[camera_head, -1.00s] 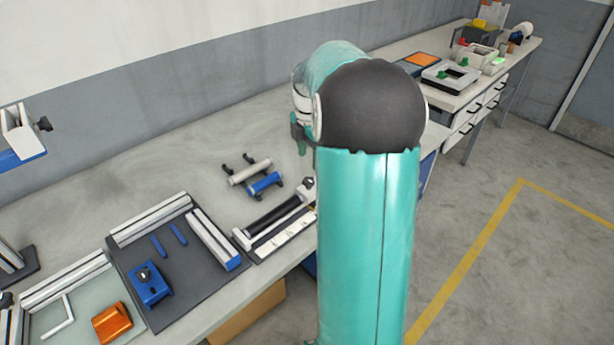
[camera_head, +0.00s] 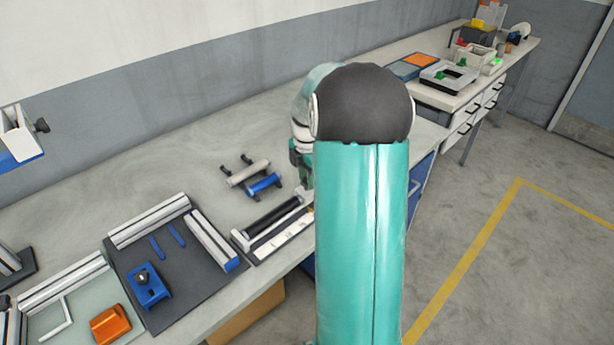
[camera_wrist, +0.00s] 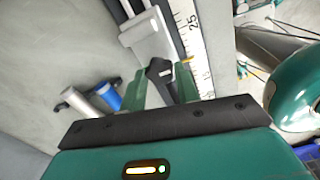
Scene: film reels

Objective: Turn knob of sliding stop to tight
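The sliding stop (camera_wrist: 150,40) is a light grey block on the measuring rail, at top centre of the wrist view. Its black knob (camera_wrist: 159,70) points back toward my gripper (camera_wrist: 163,80). The two green fingers stand apart, one on each side of the knob. Grey bench shows between the left finger and the knob's lower part, so the fingers do not look closed on it. In the head view my arm hides the stop, the knob and most of the gripper.
The white scale (camera_wrist: 191,40) runs beside the stop; its rail assembly (camera_head: 284,238) lies near the bench's front edge. A white roller and a blue roller (camera_head: 264,184) lie behind it. A dark board (camera_head: 205,283) with a blue block (camera_head: 149,288) is to the left.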

